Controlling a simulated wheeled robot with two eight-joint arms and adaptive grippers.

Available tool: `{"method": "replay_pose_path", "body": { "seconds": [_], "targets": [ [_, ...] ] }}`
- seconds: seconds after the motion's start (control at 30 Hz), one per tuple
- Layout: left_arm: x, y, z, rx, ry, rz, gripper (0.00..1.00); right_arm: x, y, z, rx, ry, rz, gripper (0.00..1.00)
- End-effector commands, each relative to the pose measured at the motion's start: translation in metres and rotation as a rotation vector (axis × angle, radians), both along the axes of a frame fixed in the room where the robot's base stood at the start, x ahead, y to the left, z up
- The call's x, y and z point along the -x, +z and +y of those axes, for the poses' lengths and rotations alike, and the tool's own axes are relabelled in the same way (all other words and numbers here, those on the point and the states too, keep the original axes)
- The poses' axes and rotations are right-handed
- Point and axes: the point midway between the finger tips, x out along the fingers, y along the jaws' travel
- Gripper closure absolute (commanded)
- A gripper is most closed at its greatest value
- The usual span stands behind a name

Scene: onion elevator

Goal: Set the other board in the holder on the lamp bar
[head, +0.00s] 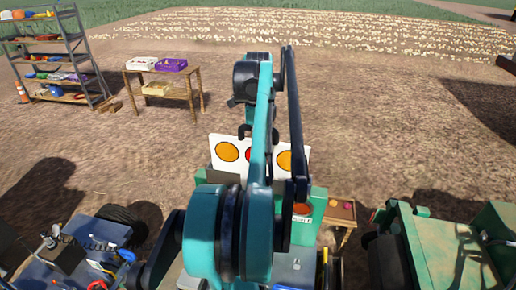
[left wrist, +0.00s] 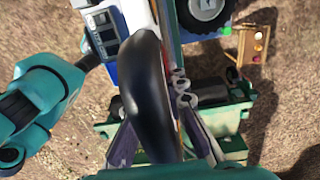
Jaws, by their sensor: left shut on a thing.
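A white board (head: 226,152) with two orange discs and a red one between them stands upright in the middle of the head view. My teal arm crosses in front of it and hides part of its middle. My left gripper (left wrist: 168,142) is shut on a thin board (left wrist: 178,85), seen nearly edge-on in the left wrist view. A large black rounded part hides much of that grip. Below the white board is a green panel (head: 315,205) with a small label and an orange-red disc. The holder cannot be made out clearly. My right gripper is not in view.
A small wooden stand (head: 342,211) with coloured pieces is right of the green panel. Green machinery (head: 430,235) fills the lower right, and a blue cart with tools (head: 95,250) the lower left. A crate table (head: 160,70) and shelf rack (head: 60,60) stand behind on open soil.

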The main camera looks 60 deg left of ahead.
Motion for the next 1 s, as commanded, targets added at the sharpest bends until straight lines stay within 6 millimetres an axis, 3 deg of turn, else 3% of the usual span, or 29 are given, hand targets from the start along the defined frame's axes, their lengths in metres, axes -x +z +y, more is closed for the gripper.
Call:
{"method": "replay_pose_path", "body": {
  "seconds": [1.0],
  "targets": [
    [0.0,-0.014,0.0,0.0,0.0,0.0,1.0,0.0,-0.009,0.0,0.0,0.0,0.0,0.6]
  ]
}}
